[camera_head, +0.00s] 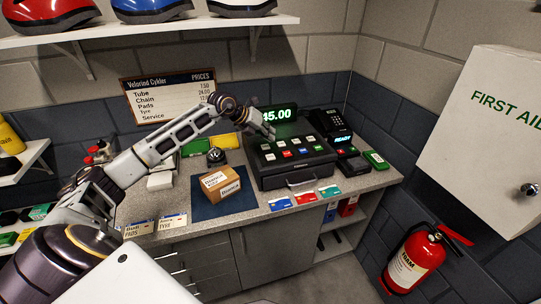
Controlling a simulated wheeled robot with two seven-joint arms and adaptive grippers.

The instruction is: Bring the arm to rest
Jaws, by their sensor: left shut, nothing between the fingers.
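My left arm reaches in from the lower left across the counter (235,215). My left gripper (270,134) is shut and empty, with its fingertips over the back left keys of the black cash register (290,165). I cannot tell whether the fingertips touch a key. The register's green display (279,114) reads "45.00", partly hidden behind the gripper. My right gripper does not show.
A brown box (220,185) sits on a dark blue mat (205,211) left of the register. A card terminal (345,152) reading "READY" is at the right. A shelf with helmets hangs above. A first aid cabinet (490,130) and a fire extinguisher (414,262) are at the right.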

